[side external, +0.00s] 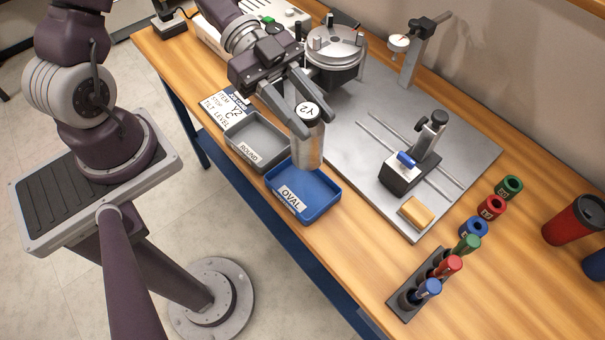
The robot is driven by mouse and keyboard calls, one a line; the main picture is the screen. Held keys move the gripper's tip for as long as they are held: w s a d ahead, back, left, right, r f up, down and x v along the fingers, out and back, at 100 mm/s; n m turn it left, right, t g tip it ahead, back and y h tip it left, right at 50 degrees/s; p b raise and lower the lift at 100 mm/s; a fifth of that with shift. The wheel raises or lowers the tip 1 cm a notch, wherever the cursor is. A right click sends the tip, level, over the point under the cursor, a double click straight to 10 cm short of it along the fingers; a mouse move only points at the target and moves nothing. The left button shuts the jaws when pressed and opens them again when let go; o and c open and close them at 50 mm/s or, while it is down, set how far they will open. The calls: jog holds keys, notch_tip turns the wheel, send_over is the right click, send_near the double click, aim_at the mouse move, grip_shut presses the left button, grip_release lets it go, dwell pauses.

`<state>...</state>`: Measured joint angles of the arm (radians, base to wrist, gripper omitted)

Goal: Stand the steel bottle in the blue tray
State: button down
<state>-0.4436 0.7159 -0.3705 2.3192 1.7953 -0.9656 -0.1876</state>
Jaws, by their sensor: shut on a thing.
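The steel bottle (308,146) is upright, with a white round label marked "Y2" on its top. My gripper (308,118) is shut on its upper part. The bottle's lower end shows over the back part of the blue tray (318,205), which is labelled "OVAL". I cannot tell from this view whether the bottle's base touches the tray floor or hangs just above it. The rest of the tray floor in view is empty.
A grey tray (262,128) labelled "ROUND" stands left of the blue tray. Behind is a steel plate (345,165) with a round chuck (335,48) and a black slide fixture (403,172).

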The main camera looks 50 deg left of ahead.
aim_at(312, 168)
jog(key=shift+g, duration=0.3)
jog(key=f, duration=0.6)
jog(key=s+f, duration=0.1)
jog(key=f, duration=0.3)
jog(key=shift+d, duration=0.1)
jog(key=c, duration=0.9)
grip_release()
jog(key=shift+f, duration=0.1)
jog(key=shift+c, duration=0.2)
jog(key=v, duration=1.2)
